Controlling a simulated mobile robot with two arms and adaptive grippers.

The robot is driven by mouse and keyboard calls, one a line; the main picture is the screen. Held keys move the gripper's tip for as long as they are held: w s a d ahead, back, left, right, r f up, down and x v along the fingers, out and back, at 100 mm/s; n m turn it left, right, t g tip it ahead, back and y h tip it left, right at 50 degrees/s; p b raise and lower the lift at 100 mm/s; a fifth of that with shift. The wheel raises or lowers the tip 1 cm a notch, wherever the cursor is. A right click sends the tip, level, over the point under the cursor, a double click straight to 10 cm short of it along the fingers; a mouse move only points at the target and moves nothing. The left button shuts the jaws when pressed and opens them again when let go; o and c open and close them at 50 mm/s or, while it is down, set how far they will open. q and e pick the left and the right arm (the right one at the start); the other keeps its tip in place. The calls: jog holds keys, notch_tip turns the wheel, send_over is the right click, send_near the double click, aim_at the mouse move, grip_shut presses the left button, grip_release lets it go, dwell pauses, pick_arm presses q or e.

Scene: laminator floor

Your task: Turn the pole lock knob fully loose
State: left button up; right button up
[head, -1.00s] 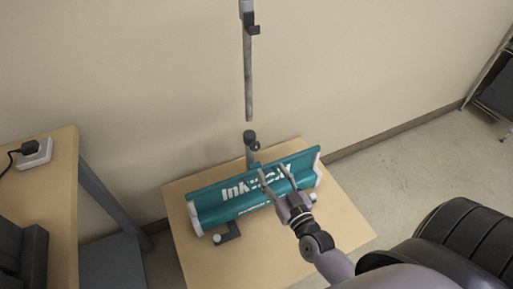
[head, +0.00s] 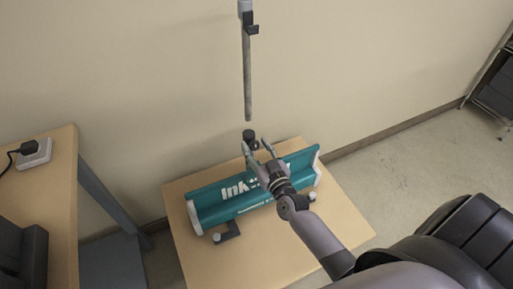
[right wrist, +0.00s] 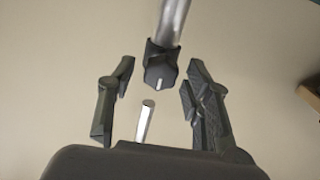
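The pole lock knob (head: 249,134) is a small dark knob at the top of the short post behind the teal banner stand. In the right wrist view a dark knob (right wrist: 160,74) with a white mark sits on a grey metal pole, between the fingertips with gaps on both sides. My right gripper (head: 257,146) is open, its fingers just below and beside the knob; its two open fingers also show in the right wrist view (right wrist: 160,66). Whether it touches the knob cannot be told from the head view. My left gripper is not in view.
The teal banner stand (head: 215,202) lies on a low wooden table (head: 285,258). A grey pole (head: 247,80) with a dark hook hangs above against the wall. A desk (head: 62,190) with a white power block (head: 33,154) stands left. Open floor lies right.

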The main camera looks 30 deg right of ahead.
grip_shut()
dwell(0.3)
